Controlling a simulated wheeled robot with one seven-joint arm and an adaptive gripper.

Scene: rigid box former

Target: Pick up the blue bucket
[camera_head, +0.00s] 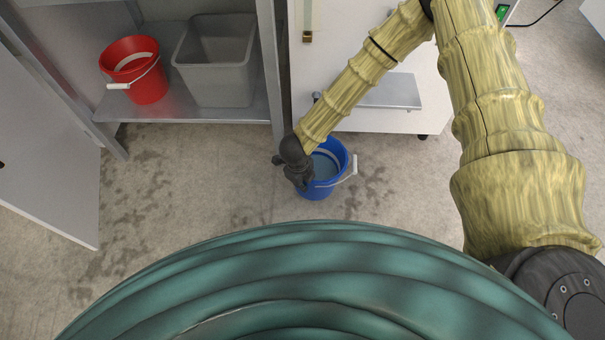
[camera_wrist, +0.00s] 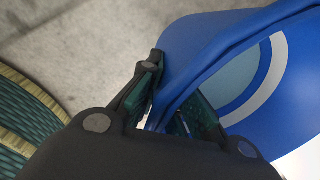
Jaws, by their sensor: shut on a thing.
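The blue bucket (camera_head: 325,184) stands upright, as far as I can tell on or just above the floor, in the middle of the head view. Its white-gripped handle hangs to the right side. My gripper (camera_head: 299,176) is at the bucket's left rim. In the wrist view my gripper (camera_wrist: 172,110) has one finger outside the blue bucket (camera_wrist: 205,45) and one inside, shut on its wall at the rim. A pale band shows on the bucket's inside. The bucket's underside is hidden.
A red bucket (camera_head: 148,84) and a grey bin (camera_head: 214,84) stand on a metal shelf (camera_head: 183,118) at the back left. A white cabinet (camera_head: 360,112) stands behind the blue bucket. An open door panel (camera_head: 50,190) is at left. Stained floor (camera_head: 190,190) is clear between.

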